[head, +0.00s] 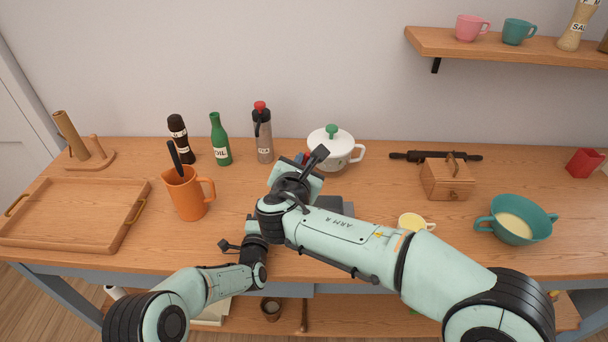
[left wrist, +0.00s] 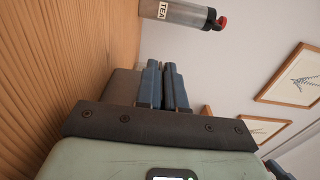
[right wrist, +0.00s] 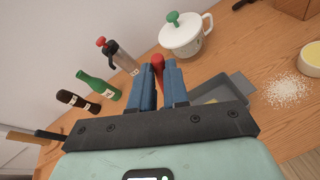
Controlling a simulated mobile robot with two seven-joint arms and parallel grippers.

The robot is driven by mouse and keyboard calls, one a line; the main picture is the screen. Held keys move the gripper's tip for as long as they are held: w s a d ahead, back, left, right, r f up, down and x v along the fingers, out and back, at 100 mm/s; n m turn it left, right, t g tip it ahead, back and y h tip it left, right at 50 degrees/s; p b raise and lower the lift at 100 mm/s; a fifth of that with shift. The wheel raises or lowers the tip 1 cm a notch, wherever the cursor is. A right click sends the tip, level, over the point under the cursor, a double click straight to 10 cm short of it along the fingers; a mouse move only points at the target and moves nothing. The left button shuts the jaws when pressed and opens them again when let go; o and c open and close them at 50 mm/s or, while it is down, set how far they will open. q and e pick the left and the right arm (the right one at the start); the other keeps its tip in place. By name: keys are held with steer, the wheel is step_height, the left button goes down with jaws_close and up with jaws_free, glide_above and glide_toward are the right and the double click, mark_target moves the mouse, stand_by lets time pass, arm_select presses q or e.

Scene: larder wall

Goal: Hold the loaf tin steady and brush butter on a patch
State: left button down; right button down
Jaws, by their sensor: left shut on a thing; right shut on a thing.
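The grey loaf tin (head: 337,206) stands on the worktop, mostly hidden behind my right arm in the head view. Its tray-like inside shows in the right wrist view (right wrist: 238,88). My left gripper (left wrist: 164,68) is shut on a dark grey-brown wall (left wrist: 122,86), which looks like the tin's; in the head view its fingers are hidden. My right gripper (right wrist: 163,70) is shut on the brush, whose red end (right wrist: 158,62) rises between the blue fingers. The brush's bristles are hidden. A small dish of yellow butter (head: 412,222) is right of the tin.
White powder (right wrist: 287,91) lies between tin and butter dish. A white lidded pot (head: 330,150), flask (head: 263,135) and green bottle (head: 220,140) stand behind. An orange jug (head: 186,196) and wooden tray (head: 75,215) are left; a wooden box (head: 446,182) and teal bowl (head: 512,232) right.

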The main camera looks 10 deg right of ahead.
arm_select(q)
steer(key=c, duration=1.2)
jaws_free()
steer(key=shift+o, duration=0.2)
steer(key=v, duration=1.2)
steer(key=shift+s+a, duration=0.1)
